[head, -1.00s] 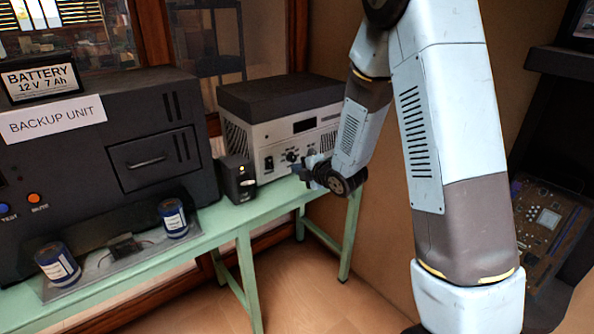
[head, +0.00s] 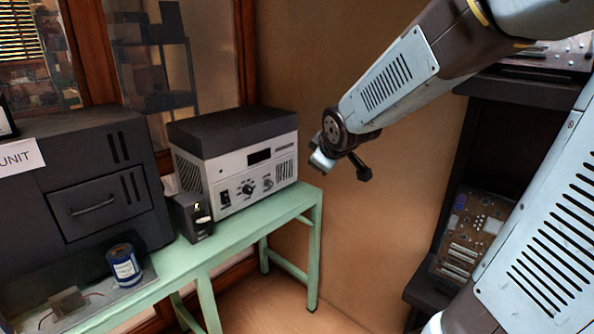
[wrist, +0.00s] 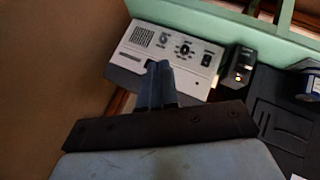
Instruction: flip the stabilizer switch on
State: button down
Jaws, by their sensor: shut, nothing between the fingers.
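A grey-white unit with a dark top (head: 240,165), likely the stabilizer, stands on the green table. Its front has a dark display, knobs and a black rocker switch (head: 226,198) near the left edge; I cannot tell the switch's position. The unit shows upside down in the wrist view (wrist: 145,60), with the switch (wrist: 207,59) right of the knobs. My gripper (head: 318,163) is in the air right of the unit, apart from it. In the wrist view its fingers (wrist: 158,70) are together and empty, overlapping the panel's picture.
A small black box (head: 194,217) with a small light stands just left of the unit. The large dark backup unit (head: 85,190) and a blue can (head: 124,266) are further left on the green table (head: 235,245). A dark shelf with a circuit board (head: 470,235) stands at right.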

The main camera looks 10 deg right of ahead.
jog(key=s+d+r+m+g, duration=0.1)
jog(key=s+m, duration=0.3)
jog(key=s, duration=0.7)
jog(key=s+d+r+m+g, duration=0.1)
jog(key=s+m, duration=0.4)
jog(key=s, duration=0.5)
notch_tip(320, 180, up, 3)
jog(key=shift+s+f+g, duration=0.15)
jog(key=shift+s+g, duration=0.25)
jog(key=shift+g, duration=0.5)
jog(key=shift+d, duration=0.1)
